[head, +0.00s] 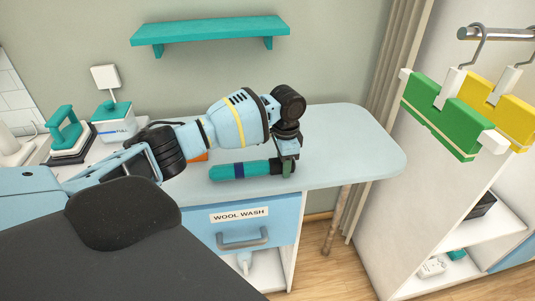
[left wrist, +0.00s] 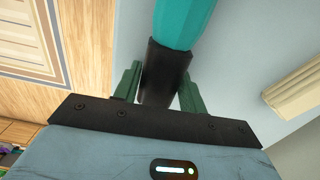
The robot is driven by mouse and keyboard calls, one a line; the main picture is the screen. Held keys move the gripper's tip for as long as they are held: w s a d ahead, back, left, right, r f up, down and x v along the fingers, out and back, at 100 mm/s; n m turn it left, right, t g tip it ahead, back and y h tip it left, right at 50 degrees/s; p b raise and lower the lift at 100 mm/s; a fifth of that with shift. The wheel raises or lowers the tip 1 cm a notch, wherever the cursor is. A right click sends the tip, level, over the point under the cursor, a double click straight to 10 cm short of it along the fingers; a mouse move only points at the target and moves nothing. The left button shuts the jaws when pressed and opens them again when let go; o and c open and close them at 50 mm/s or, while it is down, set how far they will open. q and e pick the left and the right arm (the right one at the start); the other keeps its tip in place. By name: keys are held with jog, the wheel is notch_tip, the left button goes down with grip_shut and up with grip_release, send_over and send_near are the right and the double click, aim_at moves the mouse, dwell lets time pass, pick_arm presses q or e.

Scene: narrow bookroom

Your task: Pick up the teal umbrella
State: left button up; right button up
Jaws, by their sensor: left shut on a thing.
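The teal umbrella (head: 255,168) is a folded cylinder with a dark band around its middle and a dark handle at its right end. It lies sideways at or just above the pale blue counter; I cannot tell whether it touches the surface. My left gripper (head: 289,168) comes down from above at its right end and is shut on the handle. In the left wrist view, the umbrella's black handle (left wrist: 162,75) sits between the two green fingers (left wrist: 160,92), and its teal body runs away upward. My right gripper is not in view.
The pale blue counter (head: 350,150) is clear at right. A teal iron (head: 65,130) and a teal-and-white box (head: 113,122) stand at left. An orange item is partly hidden behind my arm. Below is a drawer labelled WOOL WASH (head: 240,235). Green and yellow hanging pieces (head: 445,120) are at right.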

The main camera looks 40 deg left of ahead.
pick_arm(q)
jog(key=shift+r, duration=0.15)
jog(key=shift+r, duration=0.25)
notch_tip(320, 180, up, 3)
jog(key=shift+r, duration=0.1)
jog(key=s+r+p, duration=0.1)
jog(key=s+p, duration=0.1)
jog(key=s, duration=1.4)
jog(key=shift+d, duration=0.3)
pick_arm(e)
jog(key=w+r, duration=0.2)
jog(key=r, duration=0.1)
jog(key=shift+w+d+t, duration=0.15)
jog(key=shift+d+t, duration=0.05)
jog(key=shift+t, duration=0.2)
